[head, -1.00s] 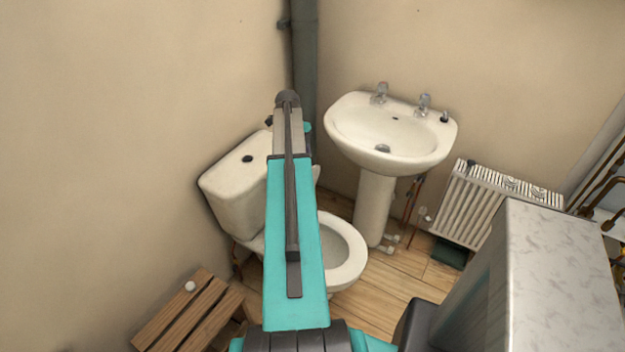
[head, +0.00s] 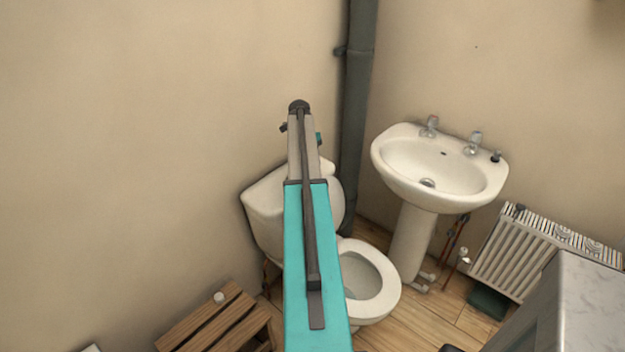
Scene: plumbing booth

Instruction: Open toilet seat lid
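The white toilet (head: 262,215) stands against the left wall, partly hidden behind my turquoise arm. The bowl opening and seat ring (head: 385,300) show to the right of my arm. A rounded white edge, which looks like the raised lid (head: 337,205), stands upright in front of the cistern. My arm covers much of it. My arm reaches up across the middle of the view, its far end in front of the wall above the cistern. My gripper's fingers are hidden behind the arm, so I cannot see them or any contact with the lid.
A pedestal sink (head: 440,165) stands right of the toilet, with a dark pipe (head: 357,110) between them. A radiator (head: 540,250) and a grey-topped unit (head: 590,300) are at right. A wooden crate (head: 225,320) is at lower left. Some wooden floor shows around the sink base.

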